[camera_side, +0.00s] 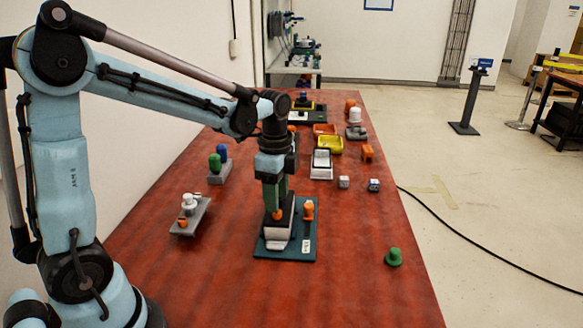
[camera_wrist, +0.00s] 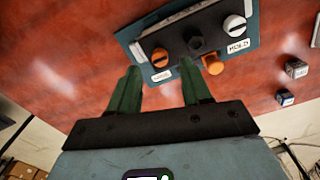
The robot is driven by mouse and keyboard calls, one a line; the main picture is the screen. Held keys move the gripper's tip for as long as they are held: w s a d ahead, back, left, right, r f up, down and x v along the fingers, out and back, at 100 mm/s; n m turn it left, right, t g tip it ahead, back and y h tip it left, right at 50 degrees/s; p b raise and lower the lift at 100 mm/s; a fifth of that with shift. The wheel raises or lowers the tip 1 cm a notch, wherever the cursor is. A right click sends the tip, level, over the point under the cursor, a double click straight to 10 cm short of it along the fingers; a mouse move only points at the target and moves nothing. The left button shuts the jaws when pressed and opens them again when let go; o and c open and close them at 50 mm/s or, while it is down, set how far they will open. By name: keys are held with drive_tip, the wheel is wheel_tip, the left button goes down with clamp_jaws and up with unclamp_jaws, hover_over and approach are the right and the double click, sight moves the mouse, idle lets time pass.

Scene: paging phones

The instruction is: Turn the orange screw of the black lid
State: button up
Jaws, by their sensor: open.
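The black lid (camera_wrist: 178,49) sits on a box fixed to a teal board (camera_wrist: 135,33). In the wrist view the slotted orange screw (camera_wrist: 160,57) is at its left end, a slotted white screw (camera_wrist: 234,24) at its right end, and a black knob (camera_wrist: 197,44) between them. In the side view the orange screw (camera_side: 277,215) shows just below my fingers. My gripper (camera_wrist: 160,67) is open and empty, its green fingertips on either side of the orange screw in the picture. In the side view my gripper (camera_side: 273,207) points down over the box; contact cannot be told.
An upright orange-handled piece (camera_side: 308,210) stands on the board beside the box. A grey tray (camera_side: 203,214) with small parts lies to the left, a green knob-shaped piece (camera_side: 394,257) to the right. Two small cubes and several objects lie farther back. The front of the red table (camera_side: 345,290) is clear.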

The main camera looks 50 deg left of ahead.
sight(277, 220)
drive_tip(key=shift+f, duration=1.75)
clamp_jaws()
